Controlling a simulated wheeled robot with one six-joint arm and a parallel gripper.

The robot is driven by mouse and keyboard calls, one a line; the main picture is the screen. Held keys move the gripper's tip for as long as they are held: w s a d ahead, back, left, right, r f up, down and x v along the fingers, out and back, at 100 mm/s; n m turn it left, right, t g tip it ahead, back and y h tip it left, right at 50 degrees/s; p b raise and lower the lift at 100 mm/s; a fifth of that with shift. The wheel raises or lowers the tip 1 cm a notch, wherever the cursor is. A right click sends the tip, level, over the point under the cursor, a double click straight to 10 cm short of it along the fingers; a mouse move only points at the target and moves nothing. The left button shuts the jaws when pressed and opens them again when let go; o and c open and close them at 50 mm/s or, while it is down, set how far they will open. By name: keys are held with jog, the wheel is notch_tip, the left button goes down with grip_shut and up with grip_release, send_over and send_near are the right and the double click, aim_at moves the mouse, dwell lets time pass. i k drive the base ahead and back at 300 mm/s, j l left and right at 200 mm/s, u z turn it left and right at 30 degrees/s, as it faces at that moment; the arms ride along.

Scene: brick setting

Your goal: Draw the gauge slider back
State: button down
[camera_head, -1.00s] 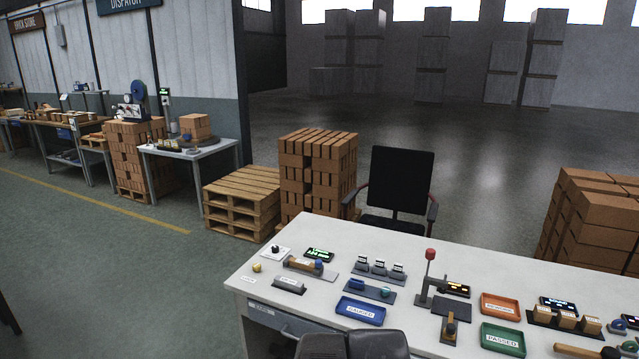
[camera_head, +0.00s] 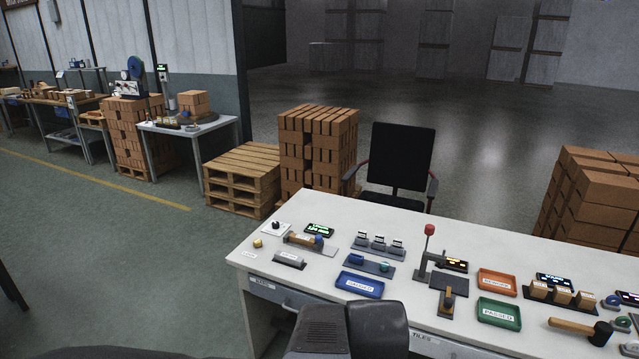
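The gauge (camera_head: 303,240) sits at the left end of the white bench, on a grey base plate. Dark grey parts of my arm rise at the bottom centre, in front of the bench edge and apart from the gauge. No fingertips of my gripper show.
A blue tray (camera_head: 360,284), small switches (camera_head: 379,242), a red-knobbed lever (camera_head: 429,232), an orange tray (camera_head: 496,282) and a green tray (camera_head: 498,313) stand further right on the bench (camera_head: 565,264). A black chair (camera_head: 398,156) is behind it.

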aim_at(320, 242)
jog(key=i+j+z, duration=0.1)
jog(key=i+j, duration=0.25)
jog(key=i, duration=0.3)
jog(key=i+j+z, duration=0.1)
jog(key=i+j, duration=0.3)
jog(key=i, duration=0.2)
jog(key=i+j+z, duration=0.1)
jog(key=i+j, duration=0.35)
jog(key=i, duration=0.2)
